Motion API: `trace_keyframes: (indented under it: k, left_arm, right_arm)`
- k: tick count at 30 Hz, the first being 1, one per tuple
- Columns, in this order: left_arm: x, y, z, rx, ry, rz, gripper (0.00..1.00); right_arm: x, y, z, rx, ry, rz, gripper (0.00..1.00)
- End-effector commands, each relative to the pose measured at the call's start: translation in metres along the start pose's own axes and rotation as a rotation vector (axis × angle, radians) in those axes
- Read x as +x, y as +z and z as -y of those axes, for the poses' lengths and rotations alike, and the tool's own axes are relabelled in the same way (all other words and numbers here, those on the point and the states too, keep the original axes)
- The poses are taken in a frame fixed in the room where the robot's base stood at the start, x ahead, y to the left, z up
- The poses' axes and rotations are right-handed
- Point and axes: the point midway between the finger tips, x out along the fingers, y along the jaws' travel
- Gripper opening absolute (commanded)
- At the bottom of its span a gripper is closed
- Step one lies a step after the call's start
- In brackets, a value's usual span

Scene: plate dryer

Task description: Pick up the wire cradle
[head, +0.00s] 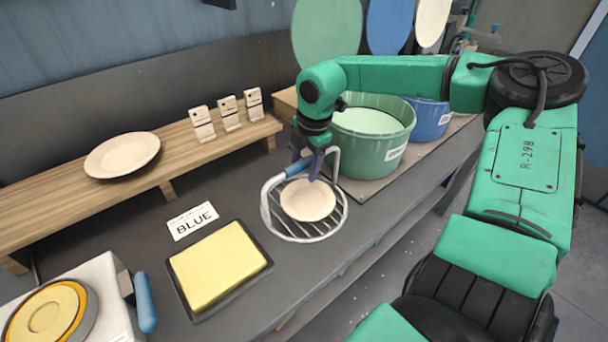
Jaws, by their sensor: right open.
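The wire cradle (265,207) stands on the dark counter in the middle of the head view. It is a round silver wire basket with a raised handle that has a blue grip (297,169). A small cream plate (308,200) lies in it. My right gripper (307,167) points down at the blue grip, with its dark fingers open, one on each side of it as seen here. The fingers hide part of the handle, and I cannot tell whether they touch it. My left gripper is not in view.
A green tub (372,140) stands close behind and right of the cradle, with a blue tub (428,118) beyond. A yellow sponge pad (218,265) in a black tray and a BLUE card (192,220) lie left. A wooden shelf (60,205) holds another plate (122,155).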

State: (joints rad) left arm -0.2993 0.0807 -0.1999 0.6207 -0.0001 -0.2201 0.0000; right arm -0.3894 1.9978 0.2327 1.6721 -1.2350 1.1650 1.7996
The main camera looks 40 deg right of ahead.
Motion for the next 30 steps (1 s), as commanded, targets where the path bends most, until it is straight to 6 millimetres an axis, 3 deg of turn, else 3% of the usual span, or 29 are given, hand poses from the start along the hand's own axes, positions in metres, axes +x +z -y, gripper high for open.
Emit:
trace_keyframes:
  k: [16, 17, 21, 22, 30]
  left_arm:
    - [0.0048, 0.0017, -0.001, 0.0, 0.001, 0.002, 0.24]
    - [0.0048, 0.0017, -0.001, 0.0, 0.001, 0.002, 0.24]
    - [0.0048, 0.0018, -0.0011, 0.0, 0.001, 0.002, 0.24]
    - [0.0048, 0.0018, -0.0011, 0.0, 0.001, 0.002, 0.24]
    - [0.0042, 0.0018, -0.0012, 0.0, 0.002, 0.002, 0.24]
  right_arm:
    - [0.0015, 0.0, 0.0002, 0.0, 0.001, 0.0, 0.66]
    - [0.0015, 0.0, 0.0002, 0.0, 0.001, 0.0, 0.58]
    - [0.0016, 0.0, 0.0002, 0.0, 0.001, 0.0, 0.04]
    - [0.0016, 0.0, 0.0002, 0.0, 0.001, 0.0, 0.0]
    - [0.0006, -0.0002, -0.0004, 0.0, 0.002, -0.001, 0.0]
